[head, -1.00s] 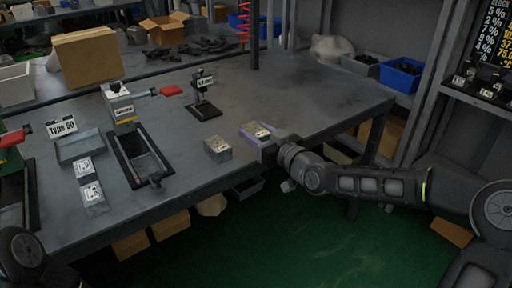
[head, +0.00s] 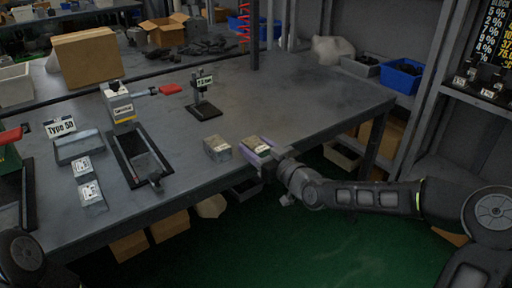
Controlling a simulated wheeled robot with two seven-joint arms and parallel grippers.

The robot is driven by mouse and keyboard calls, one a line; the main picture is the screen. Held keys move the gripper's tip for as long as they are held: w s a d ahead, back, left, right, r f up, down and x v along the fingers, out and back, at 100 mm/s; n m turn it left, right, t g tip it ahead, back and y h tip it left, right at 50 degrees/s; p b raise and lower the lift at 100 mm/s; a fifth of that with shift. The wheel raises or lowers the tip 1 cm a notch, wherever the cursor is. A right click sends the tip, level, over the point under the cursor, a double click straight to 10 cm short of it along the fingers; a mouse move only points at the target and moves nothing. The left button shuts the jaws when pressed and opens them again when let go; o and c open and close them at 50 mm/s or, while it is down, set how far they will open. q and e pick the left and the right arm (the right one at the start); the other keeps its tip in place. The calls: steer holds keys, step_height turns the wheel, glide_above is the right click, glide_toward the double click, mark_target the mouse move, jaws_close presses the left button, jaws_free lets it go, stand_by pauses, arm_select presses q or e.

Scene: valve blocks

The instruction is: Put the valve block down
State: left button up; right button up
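A grey valve block with a pale label (head: 256,144) is at the front edge of the workbench, between the fingers of my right gripper (head: 262,150). A purple finger lies along its near side; the far finger is mostly hidden. The gripper looks shut on the block. I cannot tell whether its underside touches the bench. A second valve block (head: 217,149) stands on the bench just left of it, with a small gap between them. Two more labelled blocks (head: 82,168) (head: 91,194) lie further left. My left gripper is out of view.
The workbench (head: 300,98) is clear to the right and behind the held block. A small black stand (head: 203,100) is behind the blocks. A fixture with a black tray (head: 139,157) and a "Type 50" bin (head: 79,148) are to the left.

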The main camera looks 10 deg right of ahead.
steer(key=shift+o, duration=1.1)
steer(key=shift+r, duration=0.1)
steer(key=p+v, duration=0.2)
steer(key=v, duration=0.6)
steer(key=shift+w+d, duration=0.1)
